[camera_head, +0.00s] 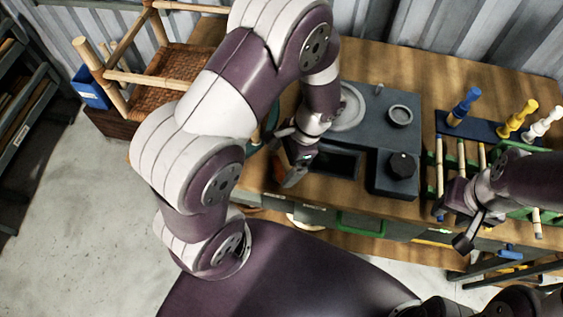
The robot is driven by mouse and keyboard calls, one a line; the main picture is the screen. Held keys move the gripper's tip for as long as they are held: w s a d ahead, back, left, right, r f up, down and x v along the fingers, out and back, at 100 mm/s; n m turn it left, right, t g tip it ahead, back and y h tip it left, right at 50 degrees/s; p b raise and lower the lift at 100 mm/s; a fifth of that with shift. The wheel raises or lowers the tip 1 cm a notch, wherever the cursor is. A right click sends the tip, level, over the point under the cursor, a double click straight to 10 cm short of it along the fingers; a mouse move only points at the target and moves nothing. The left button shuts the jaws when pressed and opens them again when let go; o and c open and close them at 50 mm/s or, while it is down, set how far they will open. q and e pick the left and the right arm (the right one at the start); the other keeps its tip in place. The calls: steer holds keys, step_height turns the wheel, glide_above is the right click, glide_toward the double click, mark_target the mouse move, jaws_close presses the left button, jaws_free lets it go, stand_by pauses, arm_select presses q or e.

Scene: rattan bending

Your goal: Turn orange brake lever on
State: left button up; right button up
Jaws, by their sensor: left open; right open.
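A dark grey bending machine (371,132) stands on the wooden workbench, with a pale round disc (350,106), a small round post (400,116) and a black knob (402,164) on top. A small orange part (278,164), perhaps the brake lever, shows at the machine's left side. It is mostly hidden by my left gripper, so its position cannot be told. My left gripper (291,168) is open, pointing down right beside the orange part; I cannot tell whether they touch. My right gripper (453,225) is open and empty over the bench's front right edge.
A green rack with rattan poles (439,165) stands close to my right gripper. Blue, yellow and white handled tools (517,119) stand behind it. A chair frame with a woven seat (165,75) and a blue bin (92,88) are at the upper left. Bare bench lies at the back.

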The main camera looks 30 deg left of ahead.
arm_select(q)
steer(key=shift+s+a+f, duration=0.1)
steer(key=shift+s+f, duration=0.15)
steer(key=shift+f, duration=0.25)
steer(key=shift+a+f, duration=0.1)
steer(key=shift+f, duration=0.15)
steer(key=c, duration=1.1)
steer(key=shift+o, duration=0.2)
